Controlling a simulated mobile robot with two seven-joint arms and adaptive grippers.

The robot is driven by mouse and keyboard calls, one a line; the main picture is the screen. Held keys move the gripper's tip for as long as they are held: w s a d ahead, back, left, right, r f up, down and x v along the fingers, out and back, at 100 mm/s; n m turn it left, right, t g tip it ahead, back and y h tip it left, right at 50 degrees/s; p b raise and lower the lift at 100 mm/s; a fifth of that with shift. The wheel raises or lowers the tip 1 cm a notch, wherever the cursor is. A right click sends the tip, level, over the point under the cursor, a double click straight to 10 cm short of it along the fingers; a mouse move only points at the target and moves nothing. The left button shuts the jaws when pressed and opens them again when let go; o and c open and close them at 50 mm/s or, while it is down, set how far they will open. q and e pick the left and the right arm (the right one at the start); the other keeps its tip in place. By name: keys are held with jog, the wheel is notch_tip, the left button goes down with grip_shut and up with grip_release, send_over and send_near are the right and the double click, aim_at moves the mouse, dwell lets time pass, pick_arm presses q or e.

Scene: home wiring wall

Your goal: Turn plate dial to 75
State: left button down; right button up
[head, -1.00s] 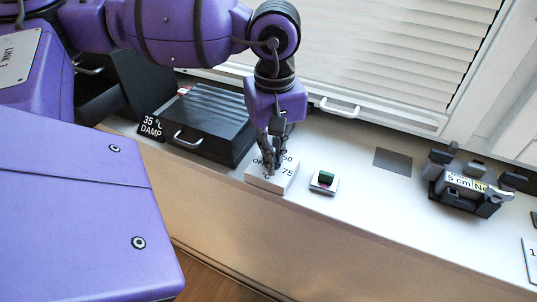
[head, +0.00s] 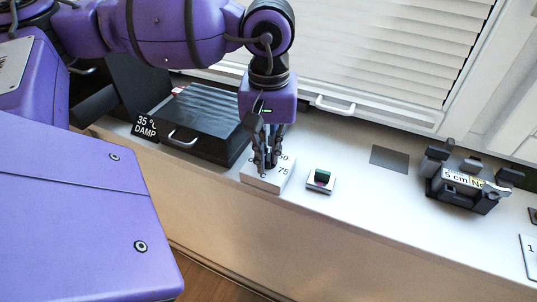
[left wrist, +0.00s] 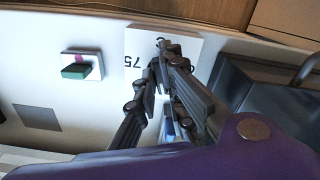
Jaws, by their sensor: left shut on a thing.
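The plate dial's white box (head: 270,178) sits on the light counter, with a printed 75 on its right side and a partly covered 50 behind. My left gripper (head: 266,163) points down onto its top and is shut on the dial knob, which the fingers hide. In the left wrist view the box (left wrist: 186,48) shows the 75 upside down beside my left gripper's fingertips (left wrist: 164,55). The knob's pointer cannot be made out. My right gripper is not in view.
A black lidded appliance (head: 200,115) with a white handle stands close left of the box. A small block with a green switch (head: 322,177) is just to its right. A grey square (head: 390,159) and a dark device (head: 465,188) lie farther right.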

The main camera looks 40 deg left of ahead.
pick_arm(q)
jog(key=shift+m, duration=1)
jog(key=shift+m+b, duration=0.45)
jog(key=shift+m, duration=0.65)
jog(key=c, duration=1.8)
grip_release()
jog(key=shift+o, duration=0.2)
